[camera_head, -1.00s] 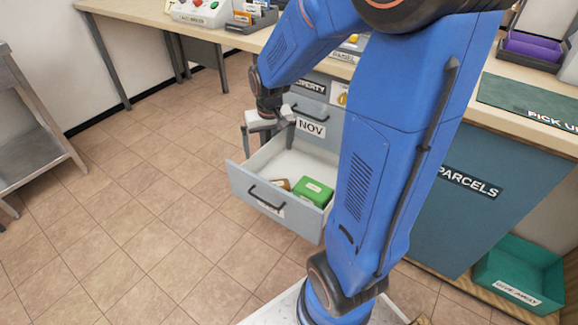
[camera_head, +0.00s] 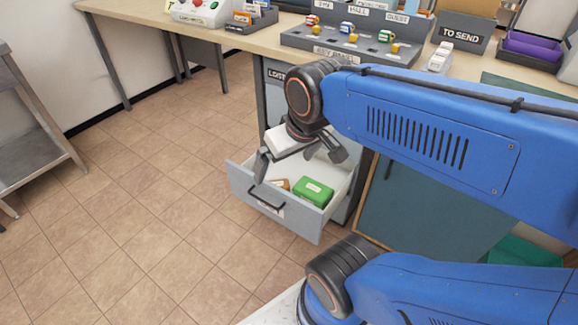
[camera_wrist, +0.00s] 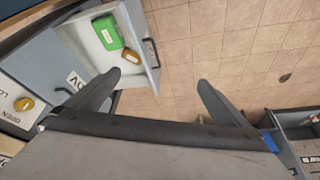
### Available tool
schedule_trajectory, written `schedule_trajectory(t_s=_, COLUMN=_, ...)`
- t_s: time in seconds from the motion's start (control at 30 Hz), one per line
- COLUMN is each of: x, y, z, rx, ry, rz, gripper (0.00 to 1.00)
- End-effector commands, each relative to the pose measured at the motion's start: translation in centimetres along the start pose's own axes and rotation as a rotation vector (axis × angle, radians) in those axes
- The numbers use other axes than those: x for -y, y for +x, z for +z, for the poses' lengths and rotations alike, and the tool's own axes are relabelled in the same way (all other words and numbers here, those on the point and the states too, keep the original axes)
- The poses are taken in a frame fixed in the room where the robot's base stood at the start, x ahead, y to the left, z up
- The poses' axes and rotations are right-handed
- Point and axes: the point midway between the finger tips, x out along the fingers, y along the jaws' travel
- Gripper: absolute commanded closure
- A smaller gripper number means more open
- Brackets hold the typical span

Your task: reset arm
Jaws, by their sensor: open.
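My gripper (camera_head: 303,161) is open and empty in the head view, in front of the drawer cabinet and above the open drawer (camera_head: 240,187). The fingers stand wide apart. In the wrist view my gripper (camera_wrist: 157,90) also shows open, with nothing between its fingers and tiled floor beyond. The open drawer holds a green box (camera_head: 313,191) and a small brown item (camera_head: 281,184). In the wrist view the green box (camera_wrist: 108,32) and the brown item (camera_wrist: 131,57) lie in the drawer, off to the upper left.
The counter (camera_head: 250,43) carries a grey key rack (camera_head: 345,45) and a "TO SEND" box (camera_head: 462,38). A metal shelf (camera_head: 30,140) stands at the left. The tiled floor (camera_head: 140,190) between is clear. A teal bin (camera_head: 528,252) is partly hidden by my arm.

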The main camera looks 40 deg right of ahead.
Motion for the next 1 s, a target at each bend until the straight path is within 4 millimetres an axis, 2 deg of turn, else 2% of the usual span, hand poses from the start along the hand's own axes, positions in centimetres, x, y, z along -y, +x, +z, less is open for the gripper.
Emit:
schedule_trajectory(t_s=0.2, x=0.3, y=-0.8, z=1.5, rx=-0.018, ry=-0.019, rz=-0.005, gripper=0.0)
schedule_trajectory(t_s=1.0, x=0.3, y=-0.9, z=1.5, rx=-0.018, ry=-0.02, rz=-0.005, gripper=0.0)
